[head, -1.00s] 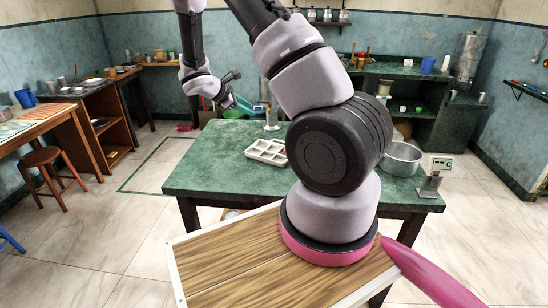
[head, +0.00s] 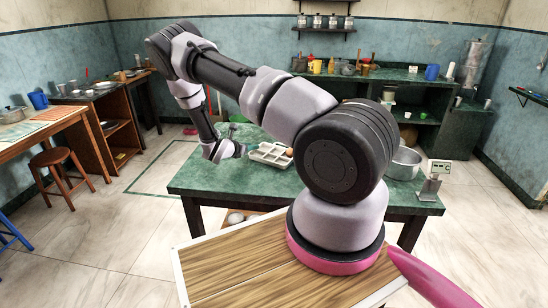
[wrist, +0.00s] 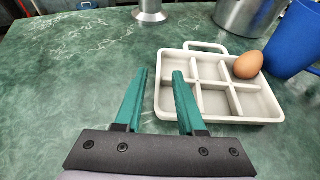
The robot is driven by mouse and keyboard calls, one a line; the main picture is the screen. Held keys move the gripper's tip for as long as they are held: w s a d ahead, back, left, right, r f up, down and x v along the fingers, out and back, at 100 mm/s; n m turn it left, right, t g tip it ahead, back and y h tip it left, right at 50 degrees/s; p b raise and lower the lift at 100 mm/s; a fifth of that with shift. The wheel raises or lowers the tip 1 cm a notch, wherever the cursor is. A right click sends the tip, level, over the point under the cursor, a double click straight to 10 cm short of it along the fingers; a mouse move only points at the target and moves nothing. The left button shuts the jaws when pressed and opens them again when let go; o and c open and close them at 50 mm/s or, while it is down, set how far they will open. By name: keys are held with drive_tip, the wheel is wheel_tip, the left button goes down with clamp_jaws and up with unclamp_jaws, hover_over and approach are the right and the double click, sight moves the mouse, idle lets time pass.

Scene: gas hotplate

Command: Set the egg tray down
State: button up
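The egg tray (head: 262,157) is white with several compartments and a handle loop. It lies flat on the green table. In the wrist view the tray (wrist: 212,119) is at the right, with a brown egg (wrist: 248,65) at its far right compartment; the egg (head: 290,152) also shows in the head view. My gripper (wrist: 160,72) is open, with two green fingers apart. In the wrist view the tray's left wall appears between the fingers, and the right finger overlaps the tray. I cannot tell whether they touch. In the head view my gripper (head: 240,151) is just left of the tray.
A blue cup (wrist: 294,40) stands close to the tray's right side. A metal pot (wrist: 248,14) and a metal object (wrist: 152,10) are behind it. The green table (wrist: 60,75) is clear to the left. A scale (head: 433,178) stands at the table's right end.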

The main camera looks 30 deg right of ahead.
drive_tip(key=x, duration=0.5)
drive_tip(key=shift+w+f, duration=0.15)
drive_tip(key=shift+f, duration=0.1)
drive_tip(key=shift+d, duration=0.1)
clamp_jaws()
idle(1.1)
